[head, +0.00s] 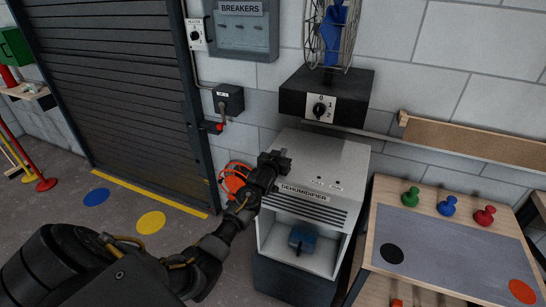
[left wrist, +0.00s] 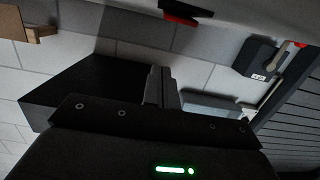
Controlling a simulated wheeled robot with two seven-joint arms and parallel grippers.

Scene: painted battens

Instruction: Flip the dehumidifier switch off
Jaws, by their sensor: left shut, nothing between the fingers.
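The dehumidifier (head: 345,160) is a pale box with a name label, front vents and an open bay holding a blue tank (head: 302,239). My left gripper (head: 284,154) is over its left top edge, shut and empty. In the left wrist view its fingers (left wrist: 160,82) are together. A small red part with a black surround (left wrist: 180,20) shows at the top edge of that view, on a pale surface. It looks like a switch, apart from the fingers; its setting cannot be told. In the head view my gripper covers that part of the dehumidifier. My right gripper is not in view.
A black fan base with a dial (head: 320,108) is on the wall behind. A wall lever box (head: 229,99) and a breaker panel (head: 242,28) are at left. An orange coil (head: 233,178) hangs beside the dehumidifier. A table (head: 450,240) with coloured pegs stands at right.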

